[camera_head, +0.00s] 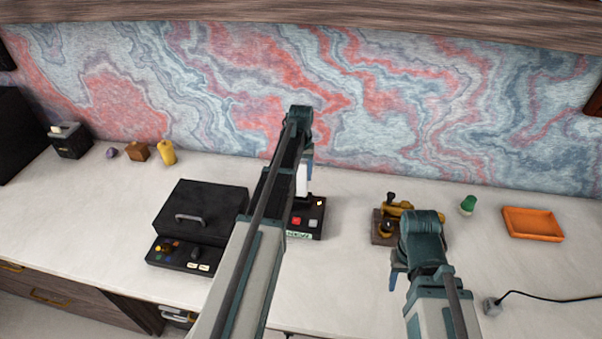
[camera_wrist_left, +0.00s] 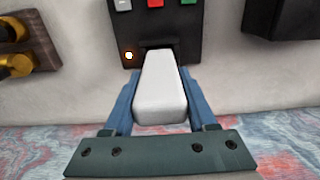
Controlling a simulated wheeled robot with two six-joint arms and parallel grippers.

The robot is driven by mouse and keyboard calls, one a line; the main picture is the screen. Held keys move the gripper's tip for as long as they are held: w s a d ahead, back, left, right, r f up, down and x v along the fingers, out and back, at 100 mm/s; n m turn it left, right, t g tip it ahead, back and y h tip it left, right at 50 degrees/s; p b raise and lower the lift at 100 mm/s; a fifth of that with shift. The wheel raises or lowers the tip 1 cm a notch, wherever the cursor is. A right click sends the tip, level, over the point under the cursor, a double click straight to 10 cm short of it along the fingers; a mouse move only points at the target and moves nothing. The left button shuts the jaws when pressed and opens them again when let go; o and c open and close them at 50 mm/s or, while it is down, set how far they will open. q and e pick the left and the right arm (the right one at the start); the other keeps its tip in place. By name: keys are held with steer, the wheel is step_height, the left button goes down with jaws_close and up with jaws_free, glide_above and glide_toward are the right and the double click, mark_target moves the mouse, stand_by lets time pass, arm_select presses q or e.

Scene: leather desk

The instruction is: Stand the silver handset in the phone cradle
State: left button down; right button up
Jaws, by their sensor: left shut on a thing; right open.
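The silver handset (camera_wrist_left: 160,95) looks pale and stands roughly upright in my left gripper (camera_wrist_left: 160,74). The blue fingers are shut on its two sides. It also shows as a pale strip in the head view (camera_head: 302,181). The phone cradle (camera_head: 314,221) is a black base with red, grey and green buttons, partly behind my left arm. In the left wrist view, the cradle (camera_wrist_left: 185,38) has a dark slot and a lit orange light. The handset's far end is at this slot; I cannot tell how deep it sits. My right gripper (camera_head: 393,281) is open, with no thing seen in it.
A black box with a handle (camera_head: 195,209) and a button panel (camera_head: 183,257) stand left of the cradle. A wooden block with brass parts (camera_head: 383,228), a green item (camera_head: 467,206) and an orange tray (camera_head: 533,224) are to the right. The patterned wall (camera_head: 400,100) is close behind.

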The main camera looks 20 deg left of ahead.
mark_target(301, 180)
arm_select(q)
steer(key=shift+f+b, duration=1.8)
steer(key=shift+f, duration=0.05)
steer(key=shift+c, duration=0.6)
jaws_free()
steer(key=shift+r, duration=0.1)
step_height(301, 180, up, 14)
steer(key=p, duration=1.4)
steer(key=shift+s+d+f, duration=0.1)
steer(key=shift+f, duration=0.1)
steer(key=s+d+f+m+b, duration=0.3)
steer(key=s+d, duration=0.9)
steer(key=d, duration=0.1)
steer(key=s+d+f+m+y+b, duration=0.1)
steer(key=s+d+f+m+b, duration=0.2)
steer(key=s+d, duration=1)
steer(key=shift+d+m, duration=0.3)
steer(key=shift+d, duration=0.1)
